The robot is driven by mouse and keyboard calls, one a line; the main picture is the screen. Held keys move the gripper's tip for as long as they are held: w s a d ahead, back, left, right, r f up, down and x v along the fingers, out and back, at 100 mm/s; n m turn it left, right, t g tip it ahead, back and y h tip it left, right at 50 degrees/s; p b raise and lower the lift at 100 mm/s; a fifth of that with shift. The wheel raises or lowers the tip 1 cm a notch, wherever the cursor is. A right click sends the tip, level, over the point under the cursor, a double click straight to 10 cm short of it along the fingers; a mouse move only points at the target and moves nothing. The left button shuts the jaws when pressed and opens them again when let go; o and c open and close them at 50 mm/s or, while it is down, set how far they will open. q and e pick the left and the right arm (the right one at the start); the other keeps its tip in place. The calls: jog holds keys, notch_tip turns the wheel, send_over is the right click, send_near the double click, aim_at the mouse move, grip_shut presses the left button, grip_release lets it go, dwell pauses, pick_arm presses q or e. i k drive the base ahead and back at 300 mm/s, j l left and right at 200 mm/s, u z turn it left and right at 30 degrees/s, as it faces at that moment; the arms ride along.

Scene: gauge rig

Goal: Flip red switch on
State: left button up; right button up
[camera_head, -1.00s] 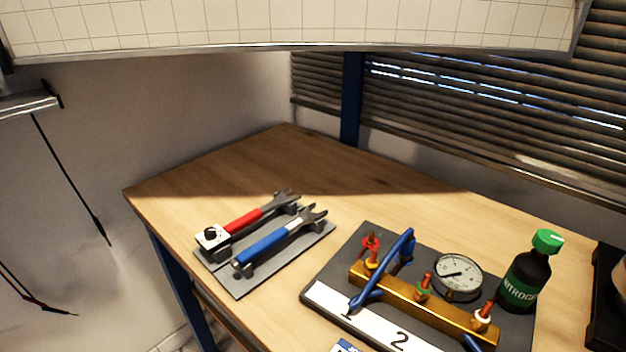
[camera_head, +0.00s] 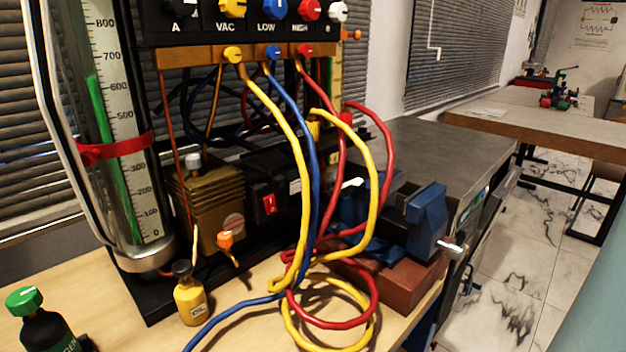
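A small red rocker switch (camera_head: 270,204) sits on the black pump motor housing, left of the middle of the head view. It stands behind the hanging yellow hose (camera_head: 304,170) and blue hose (camera_head: 314,190), and its face is clear of them. I cannot tell its on or off position. The brown finned pump body (camera_head: 209,205) is just left of it. Neither of my grippers shows in this view.
A graduated glass cylinder (camera_head: 118,120) stands at the left. A yellow oil bottle (camera_head: 188,298) and green-capped bottle (camera_head: 42,325) are in front. A blue vise (camera_head: 428,220) stands right of the looped hoses. A manifold with coloured knobs (camera_head: 232,8) hangs above.

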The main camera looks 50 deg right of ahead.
aim_at(269, 201)
jog(key=z, duration=1.35)
